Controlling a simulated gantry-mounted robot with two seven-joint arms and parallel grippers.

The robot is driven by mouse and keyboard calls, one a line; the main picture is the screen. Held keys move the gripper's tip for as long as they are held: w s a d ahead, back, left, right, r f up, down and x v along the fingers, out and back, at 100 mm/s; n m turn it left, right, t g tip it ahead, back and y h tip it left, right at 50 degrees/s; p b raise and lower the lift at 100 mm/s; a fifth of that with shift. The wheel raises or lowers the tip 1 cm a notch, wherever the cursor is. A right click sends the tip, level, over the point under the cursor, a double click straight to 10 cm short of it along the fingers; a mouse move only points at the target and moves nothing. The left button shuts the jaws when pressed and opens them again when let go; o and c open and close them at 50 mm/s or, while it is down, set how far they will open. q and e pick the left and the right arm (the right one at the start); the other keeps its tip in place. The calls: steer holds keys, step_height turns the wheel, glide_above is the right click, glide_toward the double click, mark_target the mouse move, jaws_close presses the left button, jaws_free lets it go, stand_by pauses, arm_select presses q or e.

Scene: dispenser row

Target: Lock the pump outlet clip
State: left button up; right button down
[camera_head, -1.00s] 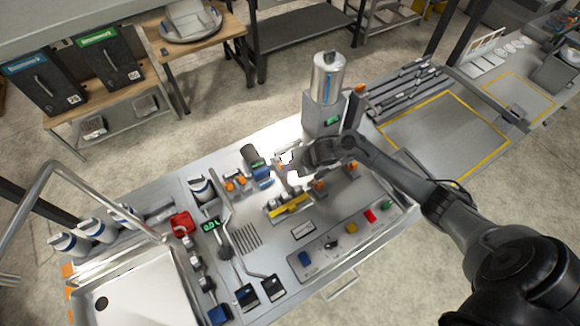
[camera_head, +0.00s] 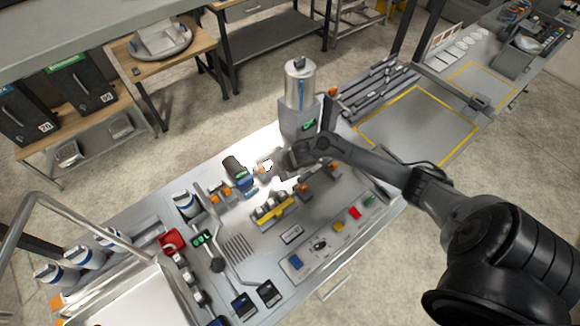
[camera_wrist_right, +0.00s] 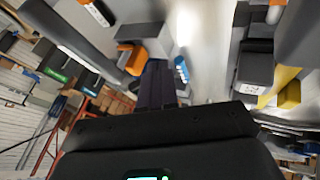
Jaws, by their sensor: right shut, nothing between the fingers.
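A dark cylinder with a blue part, which looks like the pump (camera_head: 235,168), stands on the bench. Small orange-ended fittings (camera_head: 221,192) sit just left of it. My right gripper (camera_head: 267,168) is low over the bench, just right of the pump, its tip blurred by a bright glare. In the right wrist view its dark fingers (camera_wrist_right: 157,82) are together and empty. An orange piece (camera_wrist_right: 135,60) on a grey block lies close left of the fingertips, and a blue piece (camera_wrist_right: 182,70) close right. I cannot tell which piece is the outlet clip. My left gripper is out of view.
A steel cylinder (camera_head: 300,82) on a grey stand rises behind my right gripper. A yellow bracket (camera_head: 275,214) with metal parts sits in front of it. Coloured buttons (camera_head: 354,213) line the bench front. A yellow-outlined area (camera_head: 418,128) to the right is clear.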

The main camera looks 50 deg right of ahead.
steer(key=s, duration=0.1)
steer(key=s+r, duration=0.1)
steer(key=s, duration=0.1)
steer(key=shift+s+r, duration=0.15)
steer(key=shift+s, duration=0.05)
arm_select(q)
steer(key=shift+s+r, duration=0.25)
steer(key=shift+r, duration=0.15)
arm_select(e)
steer(key=v, duration=0.8)
steer(key=shift+w, duration=0.3)
steer(key=shift+d+r, duration=0.1)
